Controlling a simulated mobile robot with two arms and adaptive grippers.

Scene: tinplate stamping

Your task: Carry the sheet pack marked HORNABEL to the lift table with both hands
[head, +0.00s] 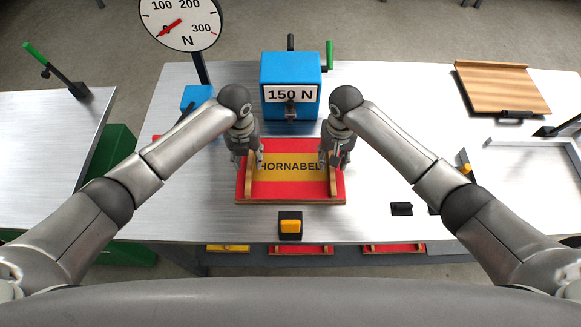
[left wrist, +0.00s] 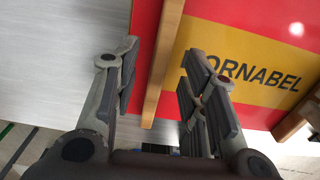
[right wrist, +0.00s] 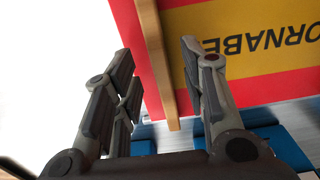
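The HORNABEL sheet pack (head: 290,192) lies flat on the grey worktable, red with a yellow label band and a raised wooden bar at each side. My left gripper (head: 247,158) is at its left bar; the left wrist view shows that bar (left wrist: 165,60) between the two spread fingers, with gaps. My right gripper (head: 333,155) is at the right bar; the right wrist view shows the bar (right wrist: 155,60) between its spread fingers, also apart from them. Whether a separate side table (head: 45,150) at the left is the lift table, I cannot tell.
A blue box marked 150 N (head: 290,72) stands just behind the pack, and a dial gauge (head: 180,22) is behind left. A black block with an orange top (head: 290,226) sits in front. A wooden board (head: 500,88) and a metal frame (head: 530,150) are at right.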

